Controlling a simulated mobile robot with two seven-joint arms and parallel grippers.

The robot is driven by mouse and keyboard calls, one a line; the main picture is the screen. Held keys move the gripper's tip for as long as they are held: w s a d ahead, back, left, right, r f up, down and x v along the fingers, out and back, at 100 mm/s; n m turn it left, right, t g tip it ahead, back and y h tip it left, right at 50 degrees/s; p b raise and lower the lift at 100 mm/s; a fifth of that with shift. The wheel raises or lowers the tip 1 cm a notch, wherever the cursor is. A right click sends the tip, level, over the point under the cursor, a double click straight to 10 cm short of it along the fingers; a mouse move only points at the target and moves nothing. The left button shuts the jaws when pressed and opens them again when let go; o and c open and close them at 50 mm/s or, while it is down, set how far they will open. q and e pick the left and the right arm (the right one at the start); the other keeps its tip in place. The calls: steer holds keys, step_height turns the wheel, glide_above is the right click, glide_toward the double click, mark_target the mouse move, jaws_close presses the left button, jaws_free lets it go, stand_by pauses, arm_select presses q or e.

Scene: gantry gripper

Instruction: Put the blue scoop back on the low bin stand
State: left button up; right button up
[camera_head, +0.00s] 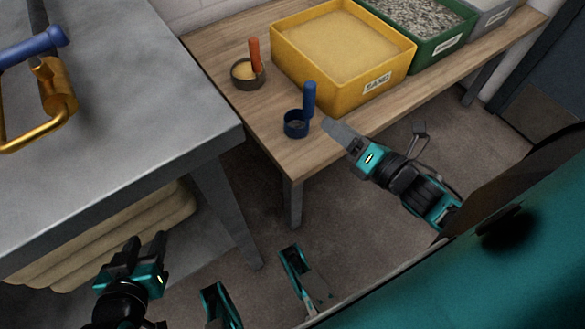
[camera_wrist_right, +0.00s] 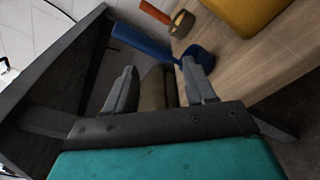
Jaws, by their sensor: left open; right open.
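The blue scoop (camera_head: 295,126) stands on the low wooden bin stand (camera_head: 318,155), near its front corner, with its handle upright. It also shows in the right wrist view (camera_wrist_right: 150,46), ahead of the fingers. My right gripper (camera_head: 334,130) is just right of the scoop, apart from it; the wrist view shows its fingers (camera_wrist_right: 162,84) open with nothing between them. My left gripper (camera_head: 146,246) is open and empty at the lower left, beside the grey bench and far from the scoop.
An orange-handled scoop (camera_head: 248,72) stands behind the blue one. A yellow sand bin (camera_head: 345,90), a green gravel bin (camera_head: 442,46) and a grey bin (camera_head: 490,18) line the stand. A grey bench (camera_head: 150,110) at left holds a blue-and-gold tool (camera_head: 55,90).

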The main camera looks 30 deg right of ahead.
steer(key=s+a+f+m+g, duration=0.1)
steer(key=a+m, duration=0.5)
steer(key=m, duration=0.7)
steer(key=s+a+f+m+g+h, duration=0.1)
steer(key=a+f+m+g, duration=0.3)
steer(key=m, duration=0.9)
steer(key=shift+s+a+f+g, duration=0.15)
steer(key=shift+a+f+g, duration=0.25)
steer(key=shift+a, duration=0.8)
arm_select(q)
steer(key=shift+r, duration=0.15)
arm_select(e)
steer(key=shift+r, duration=0.1)
arm_select(q)
steer(key=s+a+r+p, duration=0.1)
steer(key=a+r+p, duration=0.2)
steer(key=r+p, duration=0.8)
steer(key=p, duration=0.5)
steer(key=shift+s+a+r+y+p, duration=0.15)
steer(key=shift+s+r+y+p, duration=0.15)
steer(key=shift+y, duration=0.1)
arm_select(e)
steer(key=s+d+r+h, duration=0.1)
steer(key=d+r, duration=0.2)
steer(key=r, duration=0.8)
steer(key=shift+s+d+r+m, duration=0.2)
steer(key=shift+s+r+m, duration=0.1)
steer(key=shift+r, duration=0.05)
